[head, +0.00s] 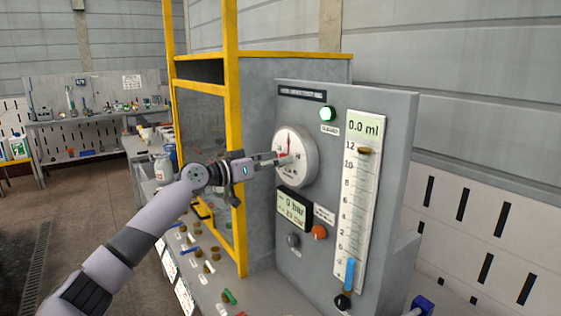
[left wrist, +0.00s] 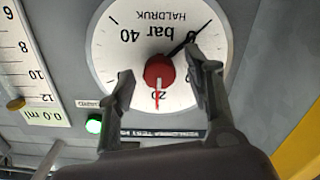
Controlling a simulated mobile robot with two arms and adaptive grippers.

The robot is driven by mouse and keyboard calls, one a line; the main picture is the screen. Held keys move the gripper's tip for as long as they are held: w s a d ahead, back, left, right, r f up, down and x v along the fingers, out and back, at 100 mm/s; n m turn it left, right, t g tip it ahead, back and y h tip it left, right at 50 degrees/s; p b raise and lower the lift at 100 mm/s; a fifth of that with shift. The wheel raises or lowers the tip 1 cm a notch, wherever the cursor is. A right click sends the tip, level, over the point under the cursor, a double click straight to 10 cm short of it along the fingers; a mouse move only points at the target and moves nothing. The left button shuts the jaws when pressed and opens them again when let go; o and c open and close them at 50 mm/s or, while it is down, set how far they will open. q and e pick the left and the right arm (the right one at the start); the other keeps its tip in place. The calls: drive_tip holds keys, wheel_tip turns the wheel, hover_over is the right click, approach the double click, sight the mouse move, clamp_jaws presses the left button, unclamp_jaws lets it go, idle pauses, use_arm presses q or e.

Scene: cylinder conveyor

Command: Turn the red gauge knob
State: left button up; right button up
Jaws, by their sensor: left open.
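The red gauge knob (left wrist: 159,70) sits at the centre of the round white gauge dial (left wrist: 105,45), seen upside down in the left wrist view. A black needle and a thin red pointer show on the dial. In the head view the dial (head: 303,172) is on a grey panel, and my gripper partly hides its centre. My left gripper (left wrist: 161,67) is open, with one finger on each side of the knob. I cannot tell whether the fingers touch it. In the head view, my left gripper (head: 281,158) reaches the dial from the left. My right gripper is not in view.
The grey panel (head: 392,180) also bears a lit green lamp (head: 327,114), a pressure display (head: 294,208), an orange-red button (head: 320,232) and a tall ml scale (head: 352,200). A yellow frame (head: 234,110) stands close by my left arm. Small coloured parts lie below.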

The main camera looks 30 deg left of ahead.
use_arm(q)
drive_tip(key=shift+s, duration=0.1)
drive_tip(key=shift+c, duration=1.2)
clamp_jaws()
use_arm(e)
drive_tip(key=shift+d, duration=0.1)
use_arm(q)
drive_tip(key=shift+n, duration=0.3)
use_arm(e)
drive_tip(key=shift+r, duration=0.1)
use_arm(q)
drive_tip(key=shift+r+n+p, duration=0.1)
drive_tip(key=shift+n+p, duration=2.7)
drive_tip(key=shift+n, duration=2.9)
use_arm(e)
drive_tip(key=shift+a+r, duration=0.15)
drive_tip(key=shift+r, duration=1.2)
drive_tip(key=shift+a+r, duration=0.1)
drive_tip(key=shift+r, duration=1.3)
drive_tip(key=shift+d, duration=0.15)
